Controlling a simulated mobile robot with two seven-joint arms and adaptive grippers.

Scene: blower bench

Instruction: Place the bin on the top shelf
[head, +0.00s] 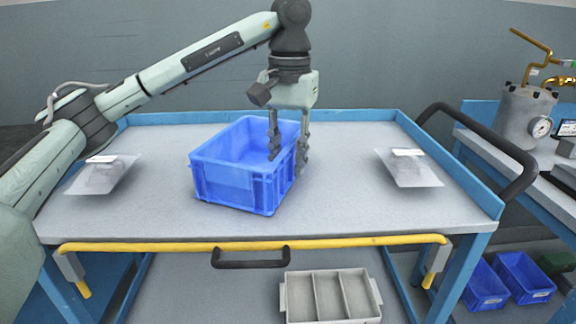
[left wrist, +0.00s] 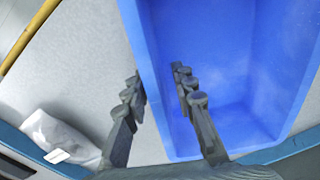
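The blue bin (head: 228,180) stands upright on the grey top of a blue-framed cart (head: 340,208), near its middle, and looks empty. My left gripper (head: 288,150) points down at the bin's right wall. One finger is inside the bin and the other is outside, with the wall between them. In the left wrist view, the fingers of my left gripper (left wrist: 160,85) stand apart on either side of the bin's rim, with a gap between them. The bin (left wrist: 225,60) fills the right of that view. My right gripper is not in view.
Clear plastic bags lie on the cart top at left (head: 103,174) and right (head: 408,168). A yellow bar (head: 350,243) runs along the front edge. A grey divided tray (head: 330,296) sits lower down. A side bench carries a metal tank (head: 522,115); small blue bins (head: 522,278) sit below.

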